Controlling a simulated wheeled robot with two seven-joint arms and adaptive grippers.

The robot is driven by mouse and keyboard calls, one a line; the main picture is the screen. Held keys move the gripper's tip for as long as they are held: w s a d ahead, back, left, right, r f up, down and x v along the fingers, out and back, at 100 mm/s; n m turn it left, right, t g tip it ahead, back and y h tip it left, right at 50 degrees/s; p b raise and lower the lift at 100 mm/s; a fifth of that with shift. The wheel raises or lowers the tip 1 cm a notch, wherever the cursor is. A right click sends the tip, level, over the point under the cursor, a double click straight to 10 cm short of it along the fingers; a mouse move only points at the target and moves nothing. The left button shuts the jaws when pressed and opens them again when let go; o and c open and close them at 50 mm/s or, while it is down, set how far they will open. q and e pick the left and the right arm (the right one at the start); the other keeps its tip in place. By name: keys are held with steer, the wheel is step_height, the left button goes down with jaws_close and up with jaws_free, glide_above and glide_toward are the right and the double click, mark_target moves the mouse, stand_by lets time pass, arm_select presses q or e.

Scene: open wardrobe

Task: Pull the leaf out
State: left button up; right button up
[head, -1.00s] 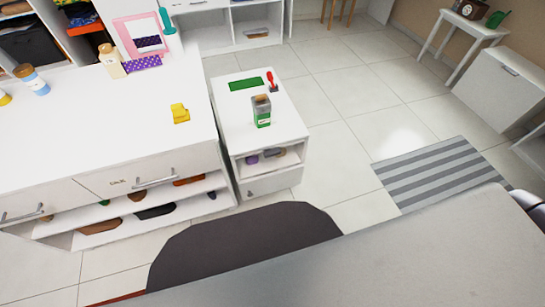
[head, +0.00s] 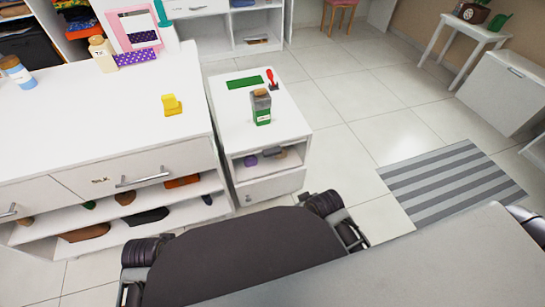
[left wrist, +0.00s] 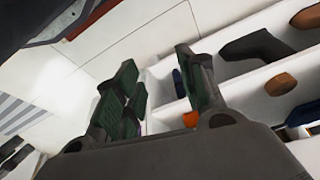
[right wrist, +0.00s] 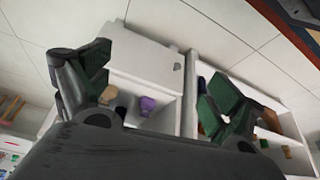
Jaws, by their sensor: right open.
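No separate leaf can be made out for certain. A white dresser (head: 100,120) with drawers and open shoe shelves stands at the left, and a small white cabinet (head: 237,131) with an open shelf and a lower drawer (head: 270,187) stands beside it. My left gripper (left wrist: 156,57) is open and empty; the shoe shelves show beyond its fingers in the left wrist view. My right gripper (right wrist: 155,65) is open and empty; a white cabinet with a purple item on its shelf shows beyond its fingers. Neither gripper touches furniture. In the head view my fingertips cannot be made out.
A yellow object (head: 172,104) is on the dresser. A green-labelled bottle (head: 261,108), a green mat (head: 245,83) and a red-handled object (head: 271,77) are on the small cabinet. A striped rug (head: 450,183) lies on the right. The tiled floor (head: 350,150) between is clear.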

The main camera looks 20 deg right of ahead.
arm_select(q)
steer(key=s+d+h+b, duration=0.2)
steer(key=d, duration=0.3)
steer(key=shift+d+r+t, duration=0.25)
steer(key=shift+d+t, duration=0.15)
arm_select(e)
steer(key=w+a+r+m+t, duration=0.1)
steer(key=w+m+t, duration=0.1)
steer(key=w+t, duration=1)
steer(key=shift+w+a+r+t, duration=0.25)
steer(key=shift+a+t, duration=0.15)
steer(key=shift+t, duration=0.2)
arm_select(q)
steer(key=shift+f, duration=0.15)
arm_select(e)
steer(key=shift+w, duration=0.15)
